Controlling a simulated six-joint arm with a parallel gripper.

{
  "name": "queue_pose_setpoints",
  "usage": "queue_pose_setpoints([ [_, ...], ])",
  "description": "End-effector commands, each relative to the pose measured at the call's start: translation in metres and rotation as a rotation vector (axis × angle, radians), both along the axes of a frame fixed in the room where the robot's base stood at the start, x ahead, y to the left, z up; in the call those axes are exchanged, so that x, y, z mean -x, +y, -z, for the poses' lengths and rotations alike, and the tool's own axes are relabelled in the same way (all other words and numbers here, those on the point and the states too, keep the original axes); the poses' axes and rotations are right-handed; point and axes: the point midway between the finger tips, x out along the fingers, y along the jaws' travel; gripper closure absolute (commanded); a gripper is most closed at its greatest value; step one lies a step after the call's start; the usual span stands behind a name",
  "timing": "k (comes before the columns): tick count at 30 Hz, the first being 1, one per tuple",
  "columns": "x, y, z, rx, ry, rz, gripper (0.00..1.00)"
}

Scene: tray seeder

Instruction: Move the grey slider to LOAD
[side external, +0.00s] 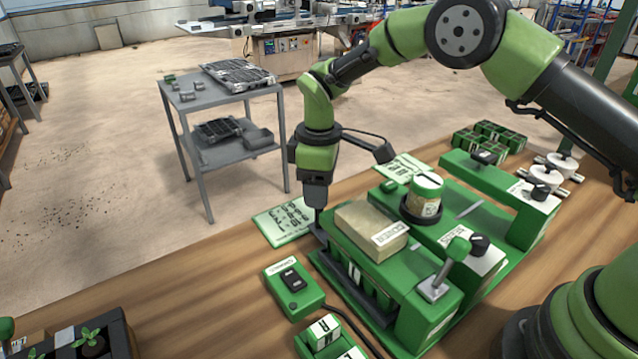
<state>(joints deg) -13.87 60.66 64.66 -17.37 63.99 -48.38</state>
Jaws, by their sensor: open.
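The green seeder machine (452,297) stands on the wooden bench. My gripper (317,214) points down at the machine's far left corner, beside a tan box (371,230) on top of it. Its fingertips are small and partly merge with a dark rail there; I cannot tell whether they touch anything. It is open, with nothing visible in it. A small grey bar (470,211) lies on the machine's deck, right of a seed jar (424,196). I cannot tell whether it is the grey slider. No LOAD label is readable.
A lever with a green knob (458,249) and black knobs (480,243) rise from the machine. A green switch box (293,286) with a cable sits in front. A printed card (284,222) lies left of my gripper. Seedlings (89,338) stand at bottom left. Bare bench lies between.

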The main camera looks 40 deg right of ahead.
Motion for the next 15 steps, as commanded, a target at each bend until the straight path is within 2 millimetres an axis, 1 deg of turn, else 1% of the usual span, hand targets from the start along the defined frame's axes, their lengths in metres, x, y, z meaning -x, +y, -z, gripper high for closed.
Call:
queue_pose_setpoints([
  [2,0.0000,0.0000,-0.0002,0.000,0.000,0.000,0.48],
  [5,0.0000,0.0000,-0.0003,0.000,0.000,0.000,0.69],
  [6,0.0000,0.0000,-0.0003,0.000,0.000,0.000,0.78],
  [9,-0.0001,-0.0001,-0.0004,0.000,0.000,-0.001,1.00],
  [15,-0.0001,-0.0016,-0.0007,0.001,-0.001,0.000,1.00],
])
